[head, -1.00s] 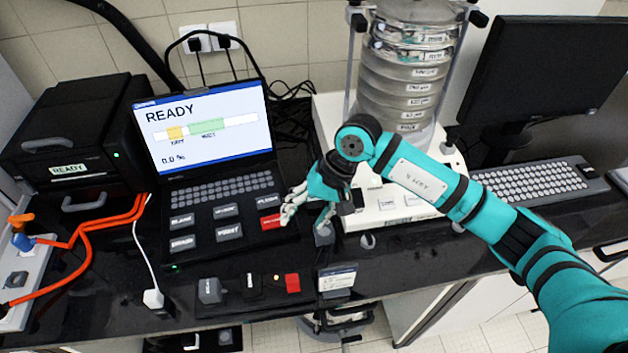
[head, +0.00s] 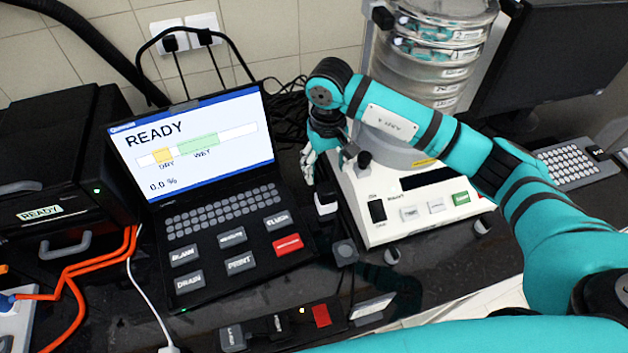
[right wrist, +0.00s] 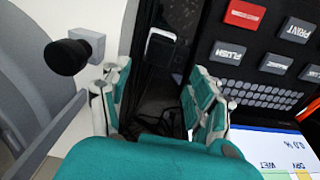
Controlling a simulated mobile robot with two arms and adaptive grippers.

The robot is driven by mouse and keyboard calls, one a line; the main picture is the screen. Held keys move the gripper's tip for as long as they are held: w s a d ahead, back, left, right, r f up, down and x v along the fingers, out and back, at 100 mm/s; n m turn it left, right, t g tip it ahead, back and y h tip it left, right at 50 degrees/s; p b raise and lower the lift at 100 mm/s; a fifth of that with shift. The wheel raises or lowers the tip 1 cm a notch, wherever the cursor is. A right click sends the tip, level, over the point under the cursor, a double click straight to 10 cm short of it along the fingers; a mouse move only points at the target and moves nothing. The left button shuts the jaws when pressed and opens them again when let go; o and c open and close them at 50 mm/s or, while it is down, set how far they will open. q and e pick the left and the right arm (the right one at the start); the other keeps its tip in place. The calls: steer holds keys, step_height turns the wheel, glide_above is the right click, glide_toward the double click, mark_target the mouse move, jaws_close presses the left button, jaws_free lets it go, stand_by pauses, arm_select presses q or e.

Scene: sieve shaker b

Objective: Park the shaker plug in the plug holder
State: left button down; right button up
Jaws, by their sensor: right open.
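My right gripper (head: 318,158) is open and empty. It hangs between the laptop and the sieve shaker (head: 410,215), and its two fingers show apart in the right wrist view (right wrist: 160,105). A small white-topped block (head: 326,207) stands just in front of the fingers, apart from them; it also shows in the right wrist view (right wrist: 160,42). A grey block (head: 345,252) sits nearer the bench's front edge. A power strip (head: 300,325) at the front edge carries a grey plug-like block (head: 232,338). I cannot tell which piece is the shaker plug or its holder. My left gripper is not in view.
A laptop (head: 200,190) showing READY stands left of the gripper. The shaker's black knob (right wrist: 65,57) is close beside the fingers. A black device (head: 60,170) and orange cables stand at left; a keyboard (head: 580,162) and monitor at right. Black cables lie behind the gripper.

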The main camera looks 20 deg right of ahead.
mark_target(327, 188)
steer(key=shift+s+d+r, duration=0.1)
steer(key=shift+s+d, duration=0.15)
steer(key=shift+s, duration=0.3)
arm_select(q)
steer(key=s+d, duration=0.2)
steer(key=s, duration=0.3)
arm_select(e)
steer(key=shift+w+a+f, duration=0.1)
steer(key=shift+w+f, duration=0.05)
steer(key=shift+f, duration=0.3)
step_height(327, 188, down, 4)
steer(key=shift+f+b, duration=0.1)
steer(key=shift+b, duration=0.8)
step_height(327, 188, down, 3)
steer(key=b, duration=0.3)
steer(key=shift+f+b, duration=0.15)
steer(key=shift+b, duration=0.25)
steer(key=shift+w+f+b, duration=0.1)
steer(key=shift+f+b, duration=0.25)
steer(key=shift+b, duration=0.1)
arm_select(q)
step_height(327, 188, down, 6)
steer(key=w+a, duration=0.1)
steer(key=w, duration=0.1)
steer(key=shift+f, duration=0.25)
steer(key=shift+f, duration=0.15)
